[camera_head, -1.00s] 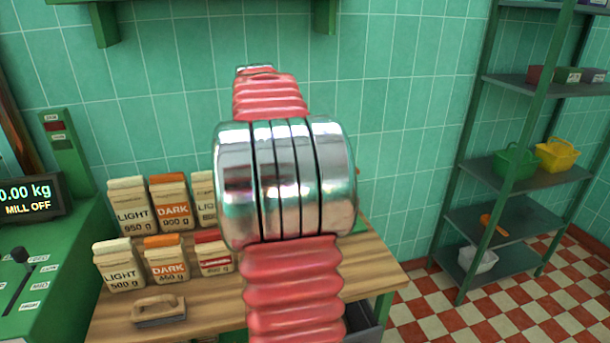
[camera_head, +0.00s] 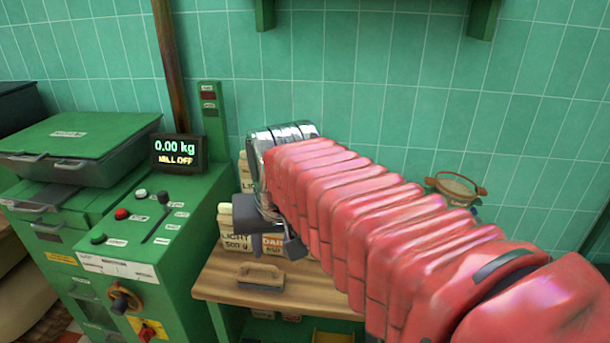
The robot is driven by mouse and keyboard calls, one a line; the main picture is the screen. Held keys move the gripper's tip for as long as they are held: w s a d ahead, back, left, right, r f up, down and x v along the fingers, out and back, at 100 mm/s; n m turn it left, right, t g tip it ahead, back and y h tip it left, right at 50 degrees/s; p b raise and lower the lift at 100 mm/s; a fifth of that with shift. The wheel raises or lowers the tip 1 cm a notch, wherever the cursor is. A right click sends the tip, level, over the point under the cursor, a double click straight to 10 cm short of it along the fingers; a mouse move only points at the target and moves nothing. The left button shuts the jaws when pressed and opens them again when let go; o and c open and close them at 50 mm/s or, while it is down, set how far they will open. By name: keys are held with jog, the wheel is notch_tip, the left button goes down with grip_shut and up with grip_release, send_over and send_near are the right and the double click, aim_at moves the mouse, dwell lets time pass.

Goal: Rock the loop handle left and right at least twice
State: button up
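My gripper (camera_head: 276,246) is dark grey and hangs at the end of my red ribbed arm, in front of the paper bags at the back of the wooden bench. Its two fingers look apart, with a bag showing between them, and I see nothing held. A round sieve-like tool (camera_head: 455,188) with brown-orange loop-shaped grips stands right of my arm, partly hidden by it and well away from the gripper. I cannot tell for sure whether this is the loop handle meant. A wooden-handled block (camera_head: 262,279) lies on the bench below the gripper.
The wooden bench (camera_head: 215,283) holds bags marked LIGHT (camera_head: 236,243) and DARK, partly hidden by my arm. The green mill (camera_head: 165,225) at left has levers, knobs and a display (camera_head: 180,152) reading 0.00 kg, MILL OFF. A green tiled wall stands behind.

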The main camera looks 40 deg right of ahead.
jog(key=s+a+f+n+t+y, duration=0.1)
jog(key=s+a+f+n, duration=0.4)
jog(key=a, duration=0.4)
jog(key=shift+s+a, duration=0.15)
jog(key=shift+s, duration=0.75)
jog(key=shift+s+f, duration=0.1)
